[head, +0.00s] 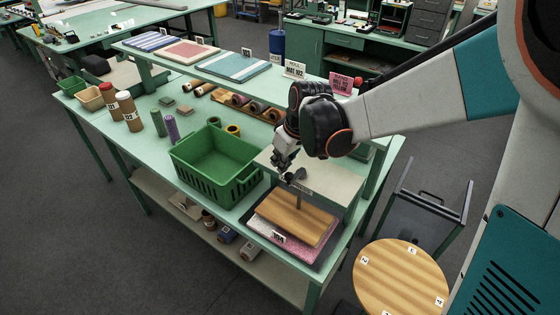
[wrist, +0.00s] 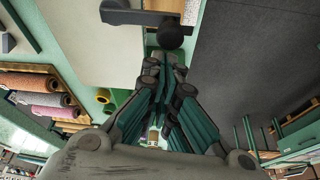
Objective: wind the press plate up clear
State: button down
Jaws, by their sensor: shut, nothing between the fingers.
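The press plate (head: 290,220) is a wooden board under the press. It appears to lie on a pink textured piece (head: 325,242), though any thin gap is too small to tell. A grey screw post (head: 298,200) rises from it towards the pale press top (head: 335,187). A dark crank handle (head: 299,174) sits above that top. My gripper (head: 283,168) is close beside the handle, fingers shut and empty. In the wrist view the shut fingers (wrist: 165,62) point at the handle's dark round knob (wrist: 174,37), just beyond the tips; contact cannot be told.
A green basket (head: 215,165) stands left of the press on the green table. A raised shelf (head: 190,58) with mats runs behind, with yarn rolls (head: 240,100) below. A round wooden stool (head: 400,280) and a dark cart (head: 425,215) stand at the right. Grey floor lies in front.

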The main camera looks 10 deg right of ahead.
jog(key=shift+s+d+n, duration=0.2)
jog(key=shift+s+n, duration=0.25)
jog(key=shift+n, duration=0.35)
jog(key=n, duration=0.1)
jog(key=s+d+n+g+y+b, duration=0.1)
jog(key=shift+s+n, duration=0.2)
jog(key=shift+n, duration=0.2)
jog(key=s+d+n+g+b, duration=0.2)
jog(key=d+n, duration=0.4)
jog(key=n, duration=0.2)
jog(key=shift+s+d+g+y, duration=0.15)
jog(key=shift+d+g+y, duration=0.15)
jog(key=shift+d+g, duration=0.1)
jog(key=shift+d, duration=0.1)
dwell(0.5)
